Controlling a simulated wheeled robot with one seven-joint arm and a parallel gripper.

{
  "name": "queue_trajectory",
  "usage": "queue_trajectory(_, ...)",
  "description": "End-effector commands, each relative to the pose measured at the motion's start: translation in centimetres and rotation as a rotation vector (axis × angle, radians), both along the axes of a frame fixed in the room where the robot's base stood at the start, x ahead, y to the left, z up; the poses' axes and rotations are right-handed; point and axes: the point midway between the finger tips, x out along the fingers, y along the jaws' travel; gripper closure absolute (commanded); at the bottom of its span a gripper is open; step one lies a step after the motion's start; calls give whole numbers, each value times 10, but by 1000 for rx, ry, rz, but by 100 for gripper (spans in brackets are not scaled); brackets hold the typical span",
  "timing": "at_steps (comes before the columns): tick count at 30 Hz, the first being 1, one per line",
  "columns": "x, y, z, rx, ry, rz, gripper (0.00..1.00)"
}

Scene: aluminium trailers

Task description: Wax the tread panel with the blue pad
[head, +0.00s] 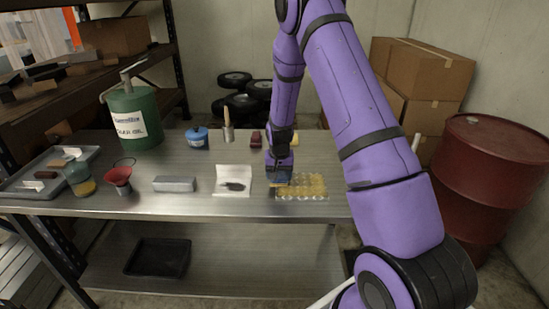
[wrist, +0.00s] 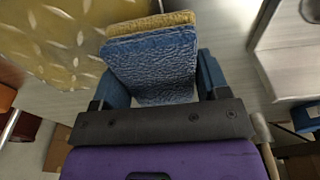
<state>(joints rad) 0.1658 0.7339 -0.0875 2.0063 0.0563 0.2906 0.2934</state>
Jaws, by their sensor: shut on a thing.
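My gripper (head: 279,179) is shut on the blue pad (wrist: 152,65), which fills the middle of the wrist view between the fingers. A yellowish layer shows along the pad's far edge. The tread panel (head: 308,188) lies flat on the metal table, with a raised tread pattern and a yellowish look. It also shows at the upper left of the wrist view (wrist: 45,40). The pad is at the panel's left end in the head view. I cannot tell whether it touches the panel. My arm hides part of the area behind it.
The metal table (head: 130,203) also holds a white sheet with a dark smear (head: 233,181), a grey block (head: 174,184), a red funnel (head: 118,180), a blue can (head: 197,139) and a green oil drum (head: 136,118). A red barrel (head: 487,175) stands right of the table.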

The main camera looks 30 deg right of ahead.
Motion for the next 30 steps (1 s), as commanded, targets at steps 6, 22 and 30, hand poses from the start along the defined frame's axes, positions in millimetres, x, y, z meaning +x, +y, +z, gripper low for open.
queue_trajectory(6, 2, -3, 26, 0, -1, -1, 54)
queue_trajectory(22, 5, -9, 72, -1, -2, 1, 54)
queue_trajectory(30, 5, -9, 74, -1, 0, 1, 54)
